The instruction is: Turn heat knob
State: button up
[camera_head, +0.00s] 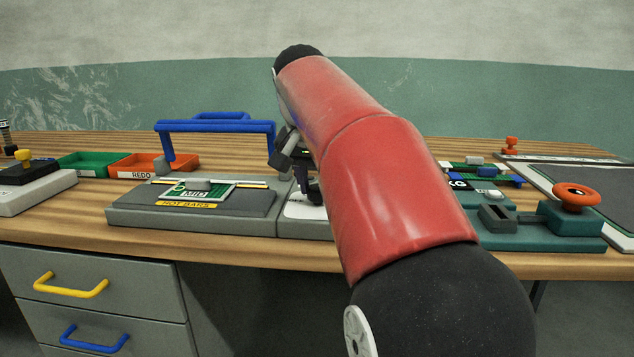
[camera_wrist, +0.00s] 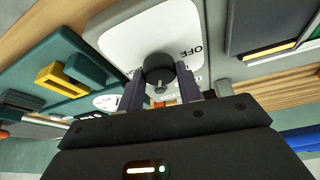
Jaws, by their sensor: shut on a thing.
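The heat knob (camera_wrist: 159,70) is a round black knob on a white panel (camera_wrist: 125,36), with "OFF" lettering visible beside it in the wrist view. My gripper (camera_wrist: 160,82) has one finger on each side of the knob and is shut on it. In the head view, my gripper (camera_head: 308,180) is over the white panel (camera_head: 300,209), right of the grey hot bars unit (camera_head: 135,217). My red arm hides much of the panel there. I cannot make out the knob clearly in that view.
A blue frame handle (camera_head: 215,127) stands over the hot bars unit, which bears a green card (camera_head: 222,193). Left are an orange "REDO" tray (camera_head: 187,166) and a green tray (camera_head: 88,160). Right is a teal device (camera_head: 530,232) with an orange knob (camera_head: 576,196).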

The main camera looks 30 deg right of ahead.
jog(key=o, duration=1)
jog(key=v, duration=0.7)
jog(key=shift+a+r, duration=0.15)
jog(key=shift+r, duration=0.2)
jog(key=shift+s, duration=0.15)
jog(key=s+a+f+n+y, duration=0.1)
jog(key=s+a+f+n, duration=0.2)
jog(key=s+f, duration=0.3)
jog(key=s+a+f+n+t+y, duration=0.1)
jog(key=s+a+f+n, duration=0.2)
jog(key=f, duration=0.9)
jog(key=s+a+f+n+t+y, duration=0.1)
jog(key=s+a+f+n, duration=0.1)
jog(key=s+a+f, duration=0.3)
jog(key=s+f, duration=0.4)
jog(key=f, duration=0.1)
jog(key=shift+a+n, duration=0.2)
jog(key=shift+n, duration=0.2)
